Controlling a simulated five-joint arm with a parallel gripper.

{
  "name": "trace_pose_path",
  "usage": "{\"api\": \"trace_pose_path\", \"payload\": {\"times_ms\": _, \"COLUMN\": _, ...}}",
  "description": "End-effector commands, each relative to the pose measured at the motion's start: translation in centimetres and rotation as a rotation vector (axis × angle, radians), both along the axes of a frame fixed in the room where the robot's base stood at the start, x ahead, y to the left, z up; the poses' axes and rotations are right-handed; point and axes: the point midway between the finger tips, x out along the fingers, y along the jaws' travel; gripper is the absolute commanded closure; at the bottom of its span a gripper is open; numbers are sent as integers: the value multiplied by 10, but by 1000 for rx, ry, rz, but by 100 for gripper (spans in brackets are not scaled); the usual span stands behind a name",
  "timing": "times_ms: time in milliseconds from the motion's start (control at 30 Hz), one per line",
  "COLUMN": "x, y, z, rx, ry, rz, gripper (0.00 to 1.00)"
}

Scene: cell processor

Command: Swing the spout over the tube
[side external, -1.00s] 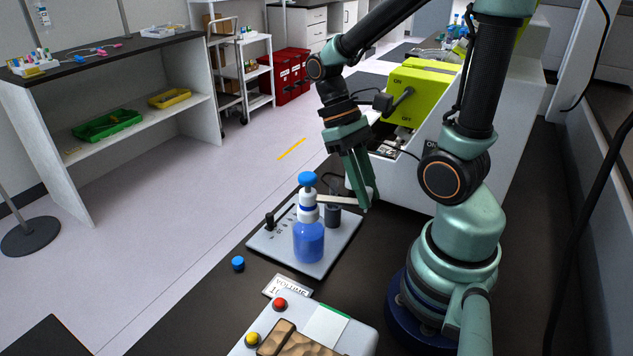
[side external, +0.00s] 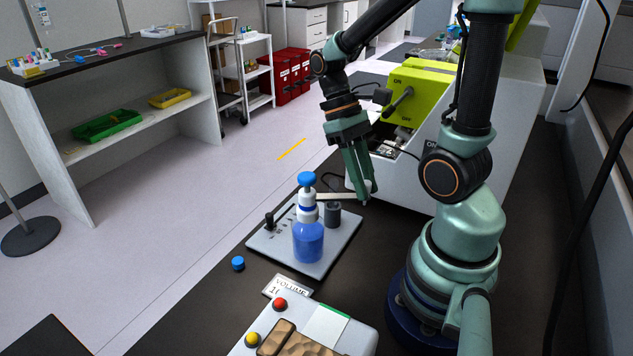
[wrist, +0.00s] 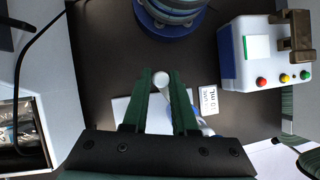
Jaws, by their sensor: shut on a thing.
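The blue dispenser bottle (side external: 308,240) with a blue cap stands upright on a pale plate (side external: 285,262). Its white spout (side external: 340,196) points right, toward my gripper, and in this view passes just above a dark grey cylinder (side external: 333,217), perhaps the tube. My gripper (side external: 364,194) points down and is shut on the spout's outer end. In the wrist view, a round white spout end (wrist: 161,79) sits between the fingertips of my gripper (wrist: 162,77). The bottle is mostly hidden there behind a finger.
A small black upright piece (side external: 269,221) stands at the plate's left. A loose blue cap (side external: 238,263) and a volume sign (side external: 286,287) lie in front. A button box (side external: 315,325) stands nearest the camera. A white machine with a green panel (side external: 422,95) is behind my gripper.

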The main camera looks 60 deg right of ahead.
Motion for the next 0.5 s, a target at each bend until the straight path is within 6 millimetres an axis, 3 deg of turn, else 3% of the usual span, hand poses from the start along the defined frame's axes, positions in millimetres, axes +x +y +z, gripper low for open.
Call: {"api": "trace_pose_path", "payload": {"times_ms": 500, "x": 7, "y": -9, "z": -1, "rx": 6, "ry": -16, "rz": -7, "gripper": 100}}
